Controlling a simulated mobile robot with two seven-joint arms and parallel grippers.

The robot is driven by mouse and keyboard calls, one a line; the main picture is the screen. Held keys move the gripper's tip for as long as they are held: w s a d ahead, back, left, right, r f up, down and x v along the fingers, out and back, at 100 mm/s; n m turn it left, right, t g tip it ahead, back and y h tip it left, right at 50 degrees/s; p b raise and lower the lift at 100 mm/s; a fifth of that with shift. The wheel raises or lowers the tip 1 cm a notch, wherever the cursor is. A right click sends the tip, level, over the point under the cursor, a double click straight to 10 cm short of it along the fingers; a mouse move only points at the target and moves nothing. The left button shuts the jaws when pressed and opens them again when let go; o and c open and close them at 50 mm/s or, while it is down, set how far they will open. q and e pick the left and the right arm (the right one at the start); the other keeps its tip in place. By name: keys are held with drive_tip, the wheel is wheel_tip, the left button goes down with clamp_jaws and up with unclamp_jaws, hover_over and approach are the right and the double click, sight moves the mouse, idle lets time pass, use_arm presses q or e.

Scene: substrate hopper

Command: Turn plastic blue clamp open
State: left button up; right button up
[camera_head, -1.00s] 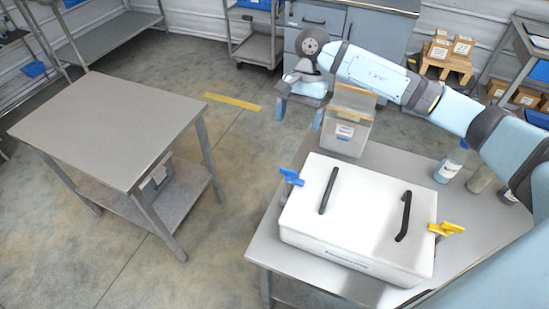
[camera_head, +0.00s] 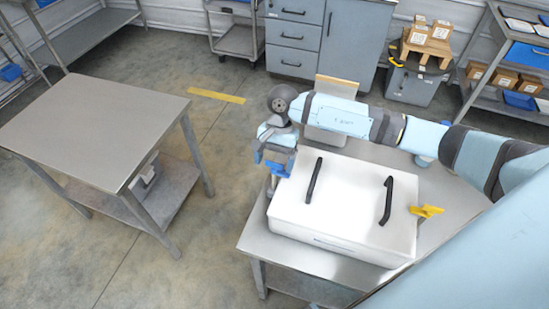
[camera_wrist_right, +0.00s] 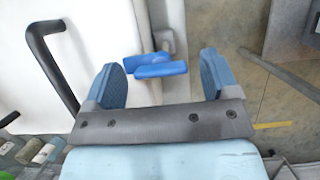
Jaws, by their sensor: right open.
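The blue plastic clamp (camera_wrist_right: 160,69) is on the side of the white box (camera_wrist_right: 105,25) in the right wrist view. My right gripper (camera_head: 273,156) is open at the box's left side in the head view, with the clamp largely hidden behind or between its fingers there. In the wrist view the clamp lies between the two spread fingers, with a gap on each side. The box (camera_head: 340,215) has a white lid with two black handles (camera_head: 314,180). A yellow clamp (camera_head: 427,211) sits on its right side. My left gripper is not in view.
The box stands on a metal table (camera_head: 262,236). A container (camera_head: 326,135) stands behind the box, partly hidden by my right arm. Another bare metal table (camera_head: 95,125) is at the left, with open floor between the tables.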

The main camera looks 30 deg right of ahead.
drive_tip(key=c, duration=0.9)
